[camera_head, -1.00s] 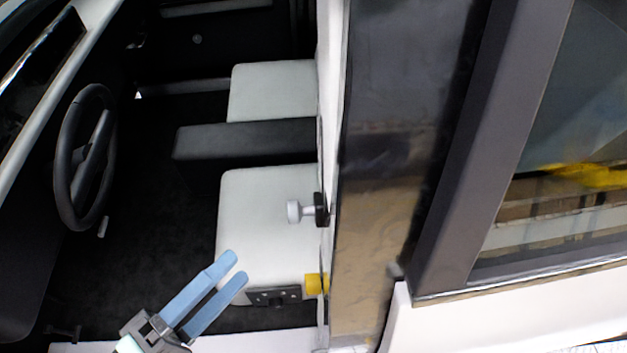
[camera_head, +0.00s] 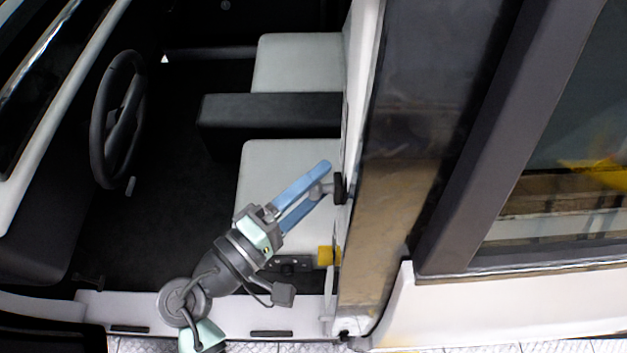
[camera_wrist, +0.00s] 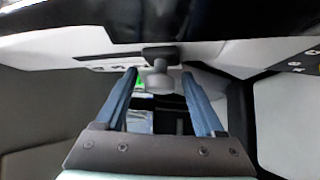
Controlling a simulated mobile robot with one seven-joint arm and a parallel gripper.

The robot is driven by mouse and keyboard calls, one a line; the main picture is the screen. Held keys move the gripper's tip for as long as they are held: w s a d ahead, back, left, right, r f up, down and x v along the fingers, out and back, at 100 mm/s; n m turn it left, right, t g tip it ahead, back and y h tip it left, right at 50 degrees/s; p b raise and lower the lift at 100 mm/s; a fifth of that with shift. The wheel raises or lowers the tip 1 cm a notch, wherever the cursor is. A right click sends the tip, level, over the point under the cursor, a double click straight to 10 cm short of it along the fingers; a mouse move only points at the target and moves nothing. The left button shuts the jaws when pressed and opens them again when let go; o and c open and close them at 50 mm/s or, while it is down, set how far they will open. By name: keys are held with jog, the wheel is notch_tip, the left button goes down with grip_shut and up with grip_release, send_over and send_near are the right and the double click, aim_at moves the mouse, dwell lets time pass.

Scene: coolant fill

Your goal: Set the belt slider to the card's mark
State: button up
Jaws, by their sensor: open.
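The belt slider is a grey knob (camera_head: 317,190) on a black base (camera_head: 339,188), mounted on the inner face of the door pillar above the front seat. In the wrist view the knob (camera_wrist: 160,78) hangs from its dark base (camera_wrist: 160,54) between and just beyond my two blue fingertips. My gripper (camera_head: 322,182) is open, with one blue finger on each side of the knob in the head view. I cannot tell whether either finger touches it. In the wrist view my gripper (camera_wrist: 160,75) has a clear gap between its fingers. No card mark can be clearly read.
A yellow block (camera_head: 326,256) sits low on the pillar, below the slider. The light seat (camera_head: 262,180) lies under my fingers. A steering wheel (camera_head: 118,120) stands at the left. The dark pillar (camera_head: 400,180) closes off the right side. The floor between wheel and seat is clear.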

grip_shut()
dwell(1.4)
